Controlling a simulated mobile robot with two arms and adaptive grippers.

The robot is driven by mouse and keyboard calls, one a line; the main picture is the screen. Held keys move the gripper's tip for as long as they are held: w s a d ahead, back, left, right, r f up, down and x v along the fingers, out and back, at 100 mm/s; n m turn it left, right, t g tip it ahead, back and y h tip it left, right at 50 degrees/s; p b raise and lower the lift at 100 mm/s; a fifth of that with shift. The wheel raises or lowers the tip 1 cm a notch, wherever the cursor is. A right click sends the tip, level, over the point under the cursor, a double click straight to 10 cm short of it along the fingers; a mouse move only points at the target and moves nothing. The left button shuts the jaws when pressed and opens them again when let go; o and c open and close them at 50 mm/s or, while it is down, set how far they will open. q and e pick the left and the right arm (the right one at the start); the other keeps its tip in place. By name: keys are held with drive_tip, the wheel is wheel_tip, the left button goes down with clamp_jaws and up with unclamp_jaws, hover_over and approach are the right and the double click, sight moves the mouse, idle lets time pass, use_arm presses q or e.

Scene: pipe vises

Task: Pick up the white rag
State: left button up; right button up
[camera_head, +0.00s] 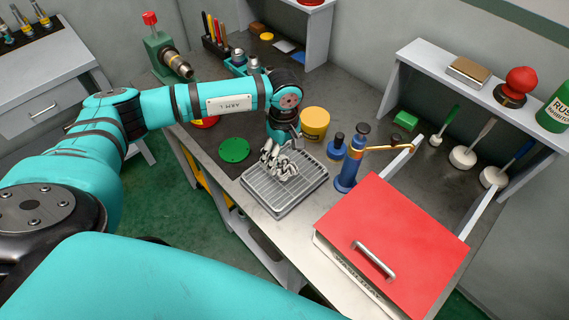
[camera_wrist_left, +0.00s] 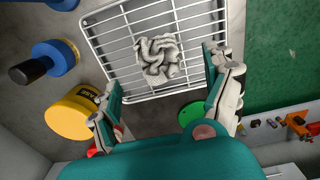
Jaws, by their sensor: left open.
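The white rag (camera_wrist_left: 158,57) lies crumpled on a wire rack set in a shallow grey tray (camera_wrist_left: 92,40). In the head view the rag (camera_head: 288,172) is partly hidden by my left gripper (camera_head: 276,157), which points down over the tray (camera_head: 252,184). In the left wrist view the fingers of my left gripper (camera_wrist_left: 165,76) are wide apart, on either side of the rag and nearer the camera. Nothing is between the pads. My right gripper is not in view.
A yellow tub (camera_head: 314,123), a blue pump can (camera_head: 348,168) and a green disc (camera_head: 234,150) stand or lie near the tray. A red-topped box (camera_head: 390,240) is at the front right. A shelf (camera_head: 440,62) stands behind. Bare bench shows right of the tray.

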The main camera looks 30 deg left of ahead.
sight(284, 165)
use_arm(q)
drive_tip(key=shift+f+p, duration=0.25)
drive_tip(key=shift+p, duration=0.1)
wheel_tip(284, 165, down, 4)
drive_tip(key=shift+d+r+p, duration=0.15)
drive_tip(key=shift+p, duration=0.9)
drive_tip(key=shift+f, duration=0.5)
drive_tip(key=c, duration=0.8)
